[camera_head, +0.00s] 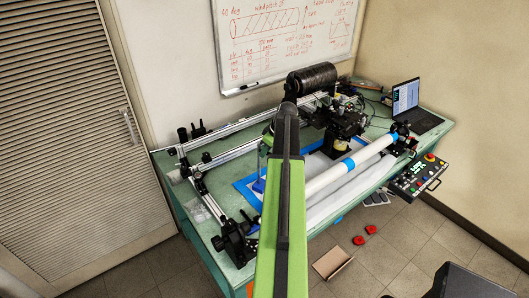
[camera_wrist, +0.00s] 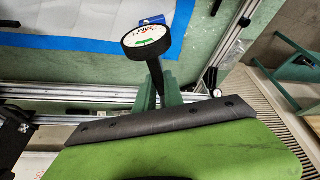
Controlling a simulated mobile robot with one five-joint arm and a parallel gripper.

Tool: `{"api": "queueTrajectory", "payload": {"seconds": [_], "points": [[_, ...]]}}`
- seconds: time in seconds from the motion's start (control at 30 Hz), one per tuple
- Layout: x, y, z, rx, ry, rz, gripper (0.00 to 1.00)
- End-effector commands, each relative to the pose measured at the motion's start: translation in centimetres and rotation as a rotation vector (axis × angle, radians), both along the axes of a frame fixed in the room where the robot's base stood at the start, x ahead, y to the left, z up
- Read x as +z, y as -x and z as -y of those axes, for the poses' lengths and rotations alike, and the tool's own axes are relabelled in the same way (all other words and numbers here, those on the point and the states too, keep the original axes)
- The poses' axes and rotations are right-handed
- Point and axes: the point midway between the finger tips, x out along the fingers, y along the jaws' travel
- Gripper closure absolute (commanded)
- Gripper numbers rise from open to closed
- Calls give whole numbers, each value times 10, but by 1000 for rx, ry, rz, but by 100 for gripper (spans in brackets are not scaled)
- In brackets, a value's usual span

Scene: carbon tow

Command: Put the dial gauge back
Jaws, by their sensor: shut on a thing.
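The dial gauge (camera_wrist: 147,39) shows in the wrist view as a round black-rimmed dial with a white face, red marks and a green patch. Its black stem runs down between the dark green jaws of my gripper (camera_wrist: 157,88). My gripper is shut on this stem, and the dial sticks out beyond the jaws. In the camera_head view my green and black arm reaches over the left part of the bench. The arm covers the gauge there, so I cannot make it out. The place where the gauge belongs is not clear in either view.
The green bench (camera_head: 212,235) carries metal rails (camera_head: 235,127), a black wound cylinder (camera_head: 312,79), a long white tube (camera_head: 345,168) and a laptop (camera_head: 412,106). Blue tape edges a white sheet (camera_wrist: 80,22) beneath the gauge. A control box (camera_head: 418,176) hangs at the bench's right front.

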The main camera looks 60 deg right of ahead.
Motion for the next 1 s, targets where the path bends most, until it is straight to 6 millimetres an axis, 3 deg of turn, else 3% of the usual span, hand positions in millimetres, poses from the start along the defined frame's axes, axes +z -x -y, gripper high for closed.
{"api": "queueTrajectory", "payload": {"seconds": [0.8, 0.83, 1.0], "points": [[-11, 2, -1, 1, -2, -5, 100], [-11, 2, -1, 1, -2, -5, 84], [-11, 1, 0, 0, -2, -4, 62]]}}
